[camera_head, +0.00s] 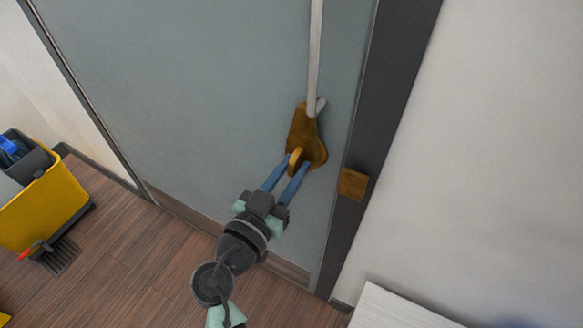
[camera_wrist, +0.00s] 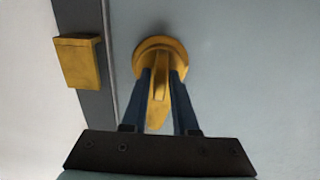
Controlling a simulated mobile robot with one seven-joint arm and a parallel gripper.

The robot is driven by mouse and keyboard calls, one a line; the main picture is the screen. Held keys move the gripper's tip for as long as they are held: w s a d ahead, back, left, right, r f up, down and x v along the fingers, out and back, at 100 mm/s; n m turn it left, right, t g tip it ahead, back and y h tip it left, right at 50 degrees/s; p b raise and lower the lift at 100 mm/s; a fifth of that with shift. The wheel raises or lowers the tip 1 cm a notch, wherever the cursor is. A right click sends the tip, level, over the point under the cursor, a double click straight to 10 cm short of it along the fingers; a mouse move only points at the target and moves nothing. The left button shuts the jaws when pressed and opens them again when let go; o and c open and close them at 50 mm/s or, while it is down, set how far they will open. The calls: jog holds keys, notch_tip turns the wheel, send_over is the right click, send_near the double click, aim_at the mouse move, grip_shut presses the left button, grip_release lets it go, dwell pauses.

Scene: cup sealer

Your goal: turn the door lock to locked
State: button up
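The door lock is a brass turn piece on a round base (camera_wrist: 157,88) on the grey door. In the head view the turn piece (camera_head: 295,158) stands out at the lower end of a brass plate (camera_head: 303,133). In the wrist view its tab points roughly up and down the picture. My gripper (camera_wrist: 161,75) has its two blue fingers on either side of the tab; in the head view it (camera_head: 292,166) reaches the lock from below. The fingers stand apart with the tab between them. Whether they press on it is not clear.
A brass block (camera_head: 353,184) sits on the dark door frame (camera_head: 385,85), right of the lock. A long pale bar (camera_head: 315,50) rises from the plate. A yellow bucket (camera_head: 45,208) stands at left on the wooden floor. A white surface (camera_head: 395,310) lies at lower right.

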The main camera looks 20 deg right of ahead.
grip_shut()
dwell(1.1)
